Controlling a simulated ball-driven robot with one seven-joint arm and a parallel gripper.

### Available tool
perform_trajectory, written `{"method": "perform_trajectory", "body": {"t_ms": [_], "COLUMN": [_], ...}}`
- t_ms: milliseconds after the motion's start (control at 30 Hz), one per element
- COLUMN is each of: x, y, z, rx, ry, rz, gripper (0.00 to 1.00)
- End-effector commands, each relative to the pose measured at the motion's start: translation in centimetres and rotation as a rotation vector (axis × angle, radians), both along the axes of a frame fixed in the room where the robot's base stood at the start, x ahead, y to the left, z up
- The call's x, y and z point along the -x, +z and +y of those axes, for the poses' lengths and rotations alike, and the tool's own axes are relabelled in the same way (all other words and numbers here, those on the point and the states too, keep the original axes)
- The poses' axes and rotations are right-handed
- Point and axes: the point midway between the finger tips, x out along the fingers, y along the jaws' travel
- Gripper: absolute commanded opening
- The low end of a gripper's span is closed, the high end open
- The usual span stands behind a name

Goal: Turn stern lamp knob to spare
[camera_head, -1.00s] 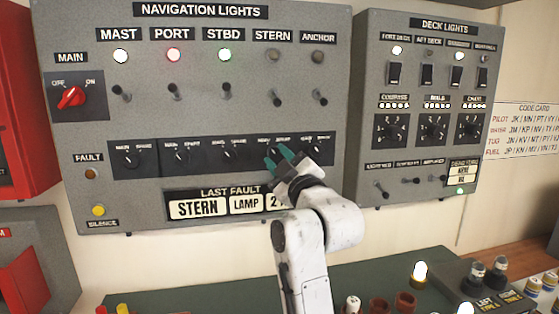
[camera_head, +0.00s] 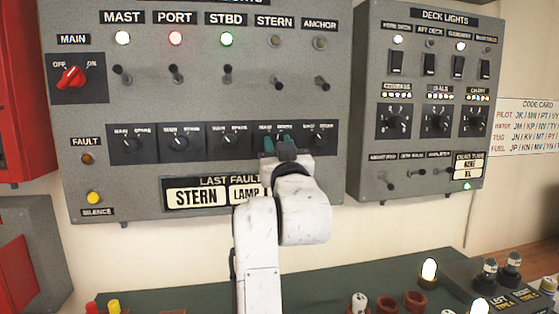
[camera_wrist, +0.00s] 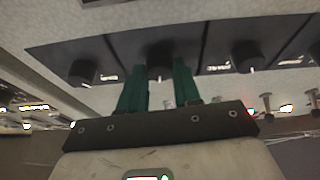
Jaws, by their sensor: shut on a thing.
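The stern lamp knob (camera_wrist: 159,62) is the dark knob fourth from the left in the lower row of the navigation lights panel. In the wrist view it sits between the two green fingers of my gripper (camera_wrist: 158,86), which is shut on it. Its pale mark points down in that view. In the head view my gripper (camera_head: 278,143) comes from below and hides most of the knob and part of its main/spare label. The stern indicator (camera_head: 274,40) is grey and unlit.
Neighbouring knobs for port (camera_head: 181,143), starboard (camera_head: 229,140) and anchor (camera_head: 317,138) sit close beside. Toggle switches (camera_head: 275,83) stand above. The deck lights panel (camera_head: 423,150) is to the right. A last fault display (camera_head: 198,195) below reads STERN LAMP, partly covered by my arm.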

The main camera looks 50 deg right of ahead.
Motion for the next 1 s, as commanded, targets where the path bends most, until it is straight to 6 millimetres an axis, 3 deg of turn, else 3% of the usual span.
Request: {"method": "perform_trajectory", "body": {"t_ms": [500, 1000], "x": [-0.27, -0.29], "y": [-0.27, -0.04], "z": [0.3, 0.28], "rx": [-0.319, -0.399], "ry": [0.002, 0.0], "rz": [-0.21, -0.264], "gripper": [0.02, 0.02]}}
